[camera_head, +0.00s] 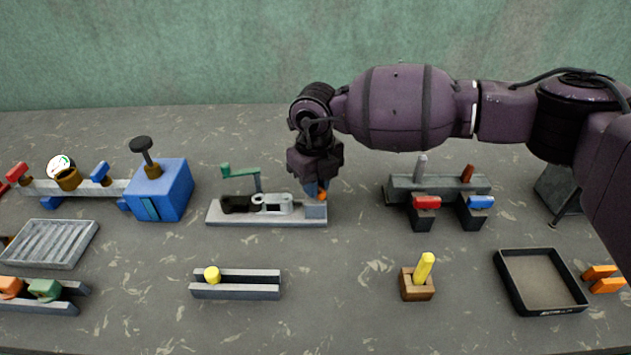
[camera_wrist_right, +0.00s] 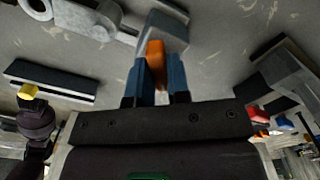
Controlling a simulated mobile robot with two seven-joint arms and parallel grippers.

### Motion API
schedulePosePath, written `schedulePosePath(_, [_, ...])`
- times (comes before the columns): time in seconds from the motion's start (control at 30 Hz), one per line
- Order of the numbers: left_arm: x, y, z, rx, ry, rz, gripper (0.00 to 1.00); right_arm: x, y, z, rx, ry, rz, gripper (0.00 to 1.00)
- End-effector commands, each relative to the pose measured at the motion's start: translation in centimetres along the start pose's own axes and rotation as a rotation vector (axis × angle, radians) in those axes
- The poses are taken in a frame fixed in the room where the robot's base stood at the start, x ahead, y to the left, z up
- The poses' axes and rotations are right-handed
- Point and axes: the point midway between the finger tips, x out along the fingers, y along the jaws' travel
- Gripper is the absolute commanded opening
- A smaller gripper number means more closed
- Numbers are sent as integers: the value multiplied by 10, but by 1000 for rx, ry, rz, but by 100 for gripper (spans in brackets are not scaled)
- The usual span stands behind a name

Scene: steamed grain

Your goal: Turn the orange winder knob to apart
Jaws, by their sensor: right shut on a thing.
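The orange winder knob (camera_head: 322,196) is at the right end of a grey fixture (camera_head: 240,217) on the table. In the right wrist view the knob (camera_wrist_right: 155,62) stands between the two blue fingers. My right gripper (camera_head: 316,190) reaches down from above and is shut on the knob; the fingers hide part of it. It also shows in the right wrist view (camera_wrist_right: 156,75). The fixture carries a green crank (camera_head: 240,172), a black part and pale ring-like parts.
A blue box (camera_head: 165,190) with a black-topped lever stands to the left. A dark rack (camera_head: 437,190) with red and blue handles stands to the right. In front are a yellow peg in a rail (camera_head: 236,291), a wooden block with a yellow stick (camera_head: 417,284) and a black tray (camera_head: 504,277).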

Motion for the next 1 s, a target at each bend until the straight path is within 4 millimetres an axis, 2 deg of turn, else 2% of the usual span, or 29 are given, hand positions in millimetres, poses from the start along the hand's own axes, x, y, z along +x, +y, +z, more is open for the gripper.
schedulePosePath(0.6, [2,-1,3,5,-6,1,0,1,0,0,-580,0,0,0])
schedulePosePath(1.0, [6,1,-2,4,6,4,0,1,0,0,-851,-1,0,0])
